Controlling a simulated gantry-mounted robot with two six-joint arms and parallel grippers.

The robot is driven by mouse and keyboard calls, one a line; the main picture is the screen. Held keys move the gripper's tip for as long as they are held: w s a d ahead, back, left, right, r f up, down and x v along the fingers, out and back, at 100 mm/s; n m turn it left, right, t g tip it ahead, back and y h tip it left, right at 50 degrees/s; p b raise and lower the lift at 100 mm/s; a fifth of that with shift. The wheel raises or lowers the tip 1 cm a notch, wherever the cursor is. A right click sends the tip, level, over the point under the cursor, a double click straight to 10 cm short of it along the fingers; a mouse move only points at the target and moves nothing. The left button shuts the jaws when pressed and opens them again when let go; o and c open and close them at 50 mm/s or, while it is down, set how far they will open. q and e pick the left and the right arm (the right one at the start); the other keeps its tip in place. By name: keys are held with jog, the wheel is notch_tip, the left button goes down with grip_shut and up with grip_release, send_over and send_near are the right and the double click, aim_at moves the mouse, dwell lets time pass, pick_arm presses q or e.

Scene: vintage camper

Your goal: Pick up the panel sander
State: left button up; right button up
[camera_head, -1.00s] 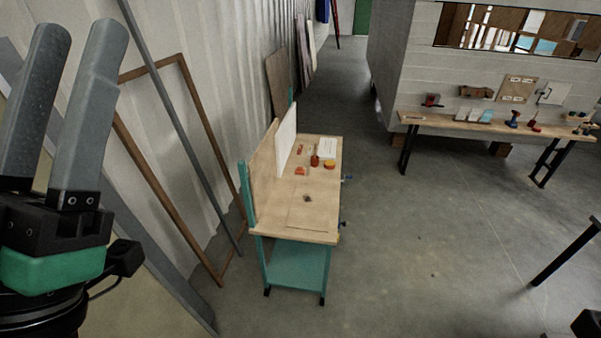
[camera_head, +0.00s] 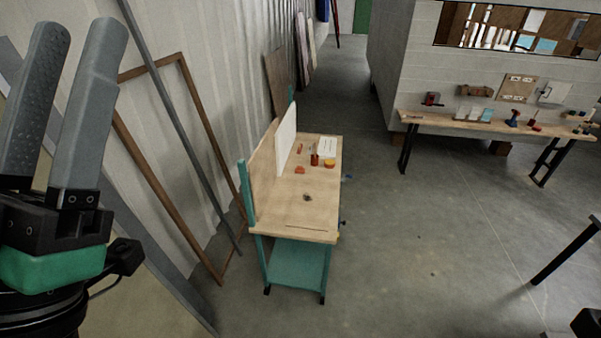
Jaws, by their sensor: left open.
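I cannot pick out the panel sander for sure; the tools are small at this distance. A teal-framed workbench (camera_head: 310,215) with a wooden top stands in the middle. On it are a red upright item (camera_head: 314,159), an orange-yellow item (camera_head: 330,163), a low red-orange item (camera_head: 300,170) and a small dark item (camera_head: 307,197). A far wooden bench (camera_head: 460,124) holds more tools, including a blue and red one (camera_head: 513,119). My left gripper (camera_head: 78,32) is open and empty at the left edge, apart from both benches. My right gripper's fingers are not visible.
A brown wooden frame (camera_head: 195,100) and a long grey bar (camera_head: 168,100) lean on the corrugated left wall. Several boards lean farther back. A black bar (camera_head: 565,253) juts in at the right. The concrete floor (camera_head: 430,240) between the benches is clear.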

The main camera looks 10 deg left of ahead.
pick_arm(q)
jog(key=o, duration=0.8)
jog(key=shift+c, duration=0.2)
